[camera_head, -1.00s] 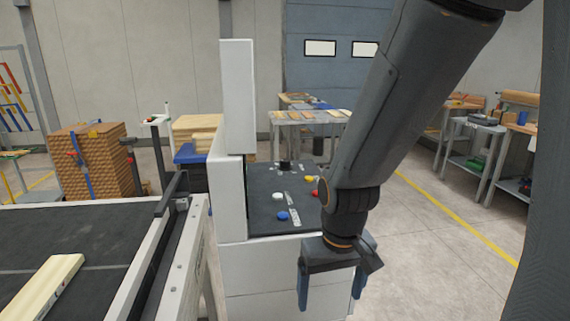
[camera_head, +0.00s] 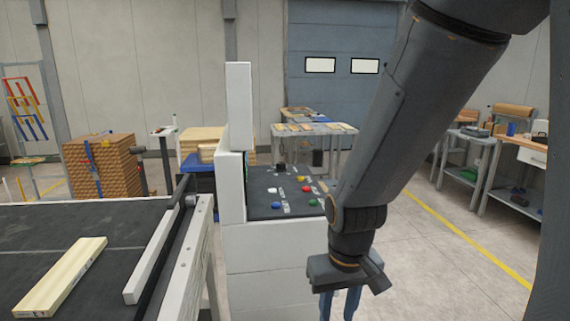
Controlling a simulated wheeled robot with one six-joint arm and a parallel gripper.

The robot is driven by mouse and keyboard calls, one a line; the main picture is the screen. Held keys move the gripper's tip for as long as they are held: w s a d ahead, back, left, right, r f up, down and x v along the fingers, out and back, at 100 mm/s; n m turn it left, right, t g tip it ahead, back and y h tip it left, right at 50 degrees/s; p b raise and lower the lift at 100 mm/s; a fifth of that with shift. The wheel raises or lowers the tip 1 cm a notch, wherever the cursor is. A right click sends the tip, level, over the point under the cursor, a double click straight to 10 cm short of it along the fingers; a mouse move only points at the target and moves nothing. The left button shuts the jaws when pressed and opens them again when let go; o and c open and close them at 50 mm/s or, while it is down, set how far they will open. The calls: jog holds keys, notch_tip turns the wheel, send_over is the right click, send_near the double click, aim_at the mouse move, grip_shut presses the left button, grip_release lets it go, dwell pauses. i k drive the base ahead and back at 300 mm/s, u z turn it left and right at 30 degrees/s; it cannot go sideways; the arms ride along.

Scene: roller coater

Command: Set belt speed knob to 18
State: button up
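The control panel (camera_head: 262,207) is a dark sloped top on a white cabinet, left of my arm. My gripper (camera_head: 339,305) points down in front and to the right of the cabinet, apart from the panel. Its blue fingers show a gap with nothing seen between them. The fingertips run to the bottom edge of the picture.
A conveyor (camera_head: 110,222) with a dark belt and a pale board (camera_head: 62,277) fills the left front. A tall white post (camera_head: 239,110) rises at the panel's left side. Workbenches (camera_head: 520,150) stand at the right. The floor (camera_head: 430,265) right of my arm is clear.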

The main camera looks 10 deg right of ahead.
aim_at(280, 166)
jog(key=z, duration=1.05)
jog(key=i, duration=0.6)
jog(key=u, duration=0.35)
